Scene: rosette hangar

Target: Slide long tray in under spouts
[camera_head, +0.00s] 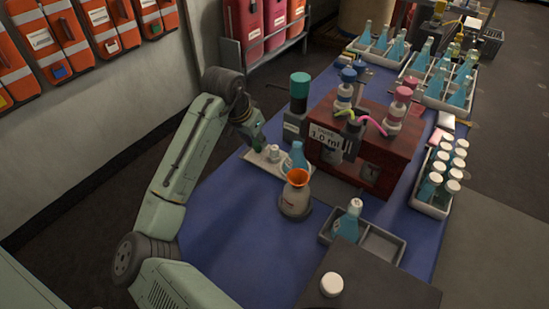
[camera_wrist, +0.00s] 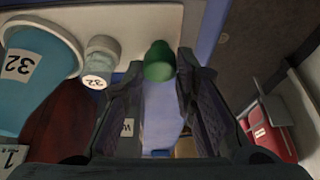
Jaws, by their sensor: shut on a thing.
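The long pale tray (camera_head: 262,167) lies on the blue table cover, left of the wooden dispenser (camera_head: 375,150). It carries a blue bottle (camera_head: 295,159) and a small grey-capped vial (camera_head: 273,153). Both are labelled 32 in the wrist view, the bottle (camera_wrist: 35,65) on the left and the vial (camera_wrist: 100,60) beside it. My gripper (camera_head: 254,142) is at the tray's left end. In the wrist view my gripper (camera_wrist: 183,70) is shut on the green knob (camera_wrist: 159,62). The spouts (camera_head: 352,122), with pink and yellow tubes, are at the dispenser's front; their lower ends are unclear.
A bottle with an orange funnel (camera_head: 296,194) stands just in front of the tray. A green-capped container (camera_head: 299,95) stands behind it. A grey divided tray (camera_head: 380,243) is at the front right. Racks of blue bottles (camera_head: 440,85) line the far right.

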